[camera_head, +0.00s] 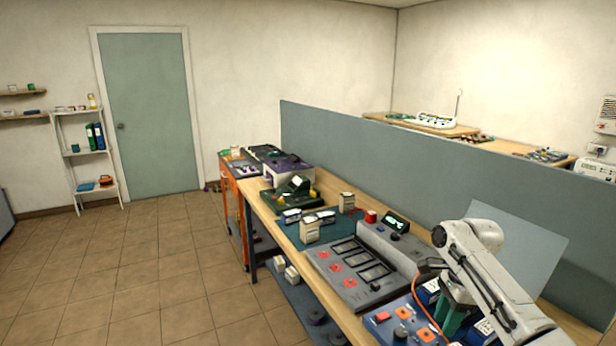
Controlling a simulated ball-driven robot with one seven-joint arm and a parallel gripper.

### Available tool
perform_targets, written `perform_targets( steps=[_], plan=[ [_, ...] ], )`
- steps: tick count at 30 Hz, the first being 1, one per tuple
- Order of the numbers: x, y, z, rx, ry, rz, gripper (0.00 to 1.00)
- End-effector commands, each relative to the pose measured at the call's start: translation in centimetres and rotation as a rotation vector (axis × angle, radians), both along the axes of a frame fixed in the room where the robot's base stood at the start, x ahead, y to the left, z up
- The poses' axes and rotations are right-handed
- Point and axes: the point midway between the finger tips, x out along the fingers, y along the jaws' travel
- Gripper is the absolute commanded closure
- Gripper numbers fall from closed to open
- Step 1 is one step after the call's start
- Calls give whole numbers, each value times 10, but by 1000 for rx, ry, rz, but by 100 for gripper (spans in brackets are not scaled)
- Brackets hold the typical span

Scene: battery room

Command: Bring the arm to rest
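My white arm reaches in from the lower right corner over the near end of the workbench (352,318). It is bent, with a rounded joint high up. My gripper (452,314) seems to be the dark and teal part below that joint, low over a blue panel (398,322) with orange and red parts. Links of my arm partly cover it. I cannot tell whether its fingers are open or shut, or whether they touch anything.
A grey console (348,278) with red squares lies left of my arm. White boxes (310,231) stand behind it. A blue-grey partition (365,150) runs along the bench's right side. The tiled floor (150,275) on the left is clear up to a door (150,115).

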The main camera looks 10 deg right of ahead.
Motion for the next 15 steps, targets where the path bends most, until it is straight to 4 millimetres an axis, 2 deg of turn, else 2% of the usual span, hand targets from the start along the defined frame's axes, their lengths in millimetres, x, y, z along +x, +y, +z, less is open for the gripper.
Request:
perform_targets(
  steps=[1, 6, 12, 15],
  plan=[
    [-5, 27, -24, 26, -19, 94, 62],
    [-29, 97, -78, 89, -111, 394, 62],
    [-77, 157, -129, 132, -226, 689, 62],
    [-107, 177, -149, 137, -280, 816, 62]
  ],
)
